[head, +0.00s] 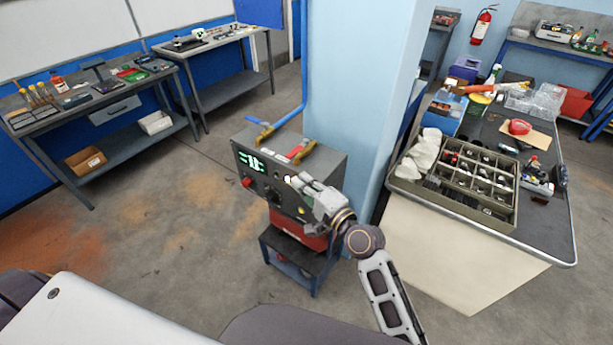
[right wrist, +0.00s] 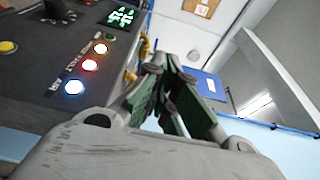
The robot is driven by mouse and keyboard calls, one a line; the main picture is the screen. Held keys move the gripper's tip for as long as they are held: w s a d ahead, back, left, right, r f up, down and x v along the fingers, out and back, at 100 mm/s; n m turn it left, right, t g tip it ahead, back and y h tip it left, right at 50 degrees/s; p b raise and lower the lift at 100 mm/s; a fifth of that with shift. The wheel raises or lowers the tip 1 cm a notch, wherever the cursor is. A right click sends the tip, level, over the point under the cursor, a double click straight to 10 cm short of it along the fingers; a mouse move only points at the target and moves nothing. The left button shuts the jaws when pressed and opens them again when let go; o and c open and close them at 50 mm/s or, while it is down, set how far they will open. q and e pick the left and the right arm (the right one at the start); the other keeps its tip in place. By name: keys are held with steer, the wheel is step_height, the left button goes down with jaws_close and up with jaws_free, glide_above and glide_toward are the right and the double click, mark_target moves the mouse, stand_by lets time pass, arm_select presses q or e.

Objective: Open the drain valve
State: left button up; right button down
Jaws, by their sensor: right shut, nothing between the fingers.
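A dark grey machine (head: 258,166) stands beside the light blue column. Brass fittings show on its top: one (head: 265,135) at the end of a blue pipe, and another (head: 308,150) with a red handle (head: 297,152) next to it. I cannot read which one is the drain valve. My right gripper (head: 292,181) is shut and empty, over the right part of the machine's front, below the red handle. In the right wrist view its green-padded fingers (right wrist: 167,95) are together, with brass parts (right wrist: 145,47) partly showing behind them. My left gripper is out of view.
The machine's front has a green display (head: 251,161), a red knob (head: 247,182) and lit buttons (right wrist: 90,65). It rests on a blue stand (head: 290,270). A bench with a compartment tray (head: 470,205) is at right.

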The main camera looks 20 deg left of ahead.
steer(key=shift+s, duration=1.55)
